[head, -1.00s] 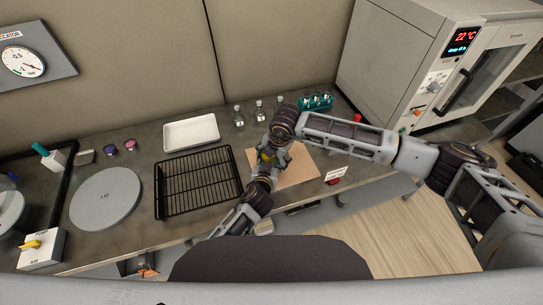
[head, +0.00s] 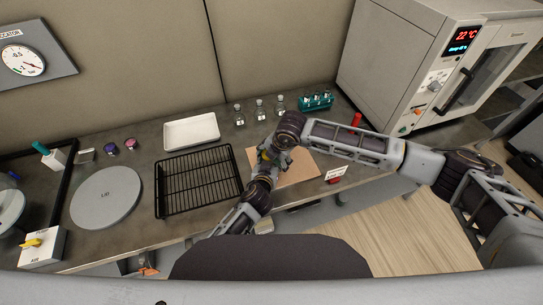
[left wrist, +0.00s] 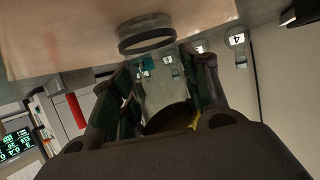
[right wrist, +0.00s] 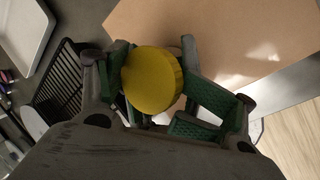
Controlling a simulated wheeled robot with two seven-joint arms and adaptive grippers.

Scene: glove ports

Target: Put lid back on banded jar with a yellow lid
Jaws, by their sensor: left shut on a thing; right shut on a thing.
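In the left wrist view, a clear glass jar (left wrist: 160,78) with a dark band (left wrist: 147,42) stands between the fingers of my left gripper (left wrist: 165,85), which is shut on it. The tan board shows just beyond the jar's banded end. In the right wrist view, the round yellow lid (right wrist: 152,80) sits between the fingers of my right gripper (right wrist: 160,90), which is shut on it. In the head view, my left gripper (head: 270,156) is over the board, and my right wrist comes in just above it, hiding the jar and lid. I cannot tell whether lid and jar touch.
The tan board (head: 299,170) lies under the grippers. A black wire rack (head: 197,183) and white tray (head: 191,132) are to the left. Several stoppered flasks (head: 260,110) and a teal rack (head: 317,101) stand behind. A red item (head: 356,119) is beyond my right forearm.

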